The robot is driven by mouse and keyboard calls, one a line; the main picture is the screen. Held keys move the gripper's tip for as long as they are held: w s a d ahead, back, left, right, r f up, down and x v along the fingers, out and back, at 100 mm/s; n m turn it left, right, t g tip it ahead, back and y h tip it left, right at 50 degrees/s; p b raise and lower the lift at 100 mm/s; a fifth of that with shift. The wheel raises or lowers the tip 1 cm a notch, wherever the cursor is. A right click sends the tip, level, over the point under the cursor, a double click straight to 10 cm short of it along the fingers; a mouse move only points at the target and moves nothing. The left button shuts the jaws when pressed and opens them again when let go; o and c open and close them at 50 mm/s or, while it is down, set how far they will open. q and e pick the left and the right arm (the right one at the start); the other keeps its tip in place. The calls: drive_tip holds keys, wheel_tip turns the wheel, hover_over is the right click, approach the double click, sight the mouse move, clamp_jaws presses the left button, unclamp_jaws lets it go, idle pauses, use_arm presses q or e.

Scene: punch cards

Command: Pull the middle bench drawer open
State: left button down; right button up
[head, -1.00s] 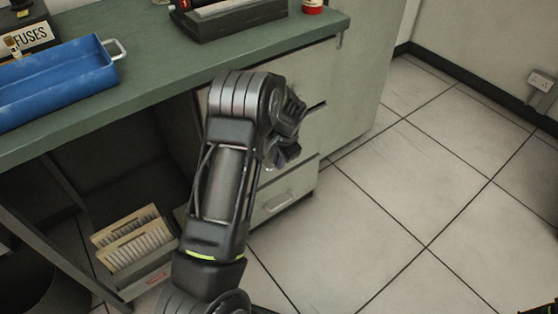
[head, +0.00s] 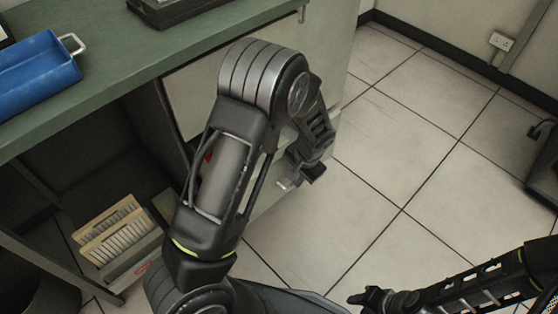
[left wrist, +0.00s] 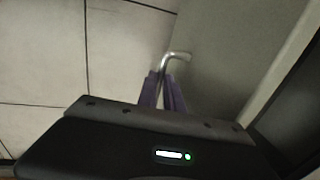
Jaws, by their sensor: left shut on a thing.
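My left gripper (head: 296,178) is at the drawer side of the bench, low beside the cabinet. In the left wrist view its purple fingers (left wrist: 162,92) are shut on a bent metal drawer handle (left wrist: 180,55). The handle joins a plain grey drawer front (left wrist: 218,62). In the head view my left arm hides most of the drawer fronts and the handle. How far the middle drawer stands out cannot be told clearly. My right gripper (head: 370,298) is over the floor at lower right, away from the bench; its jaws are too small and dark to read.
The green bench top (head: 130,75) carries a blue tray (head: 38,72) and a dark device (head: 172,8). A box of cards (head: 120,240) sits in the open space below it. Tiled floor (head: 400,150) to the right is clear.

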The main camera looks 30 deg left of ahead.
use_arm(q)
drive_tip(key=s+d, duration=0.3)
drive_tip(key=d, duration=0.6)
drive_tip(key=shift+d, duration=0.3)
drive_tip(key=c, duration=1.5)
unclamp_jaws()
drive_tip(key=r, duration=0.2)
drive_tip(key=d+r+p, duration=0.1)
drive_tip(key=r, duration=0.4)
drive_tip(key=shift+s+d+r+p, duration=0.15)
drive_tip(key=shift+d+r+p, duration=0.05)
drive_tip(key=shift+r+p, duration=0.15)
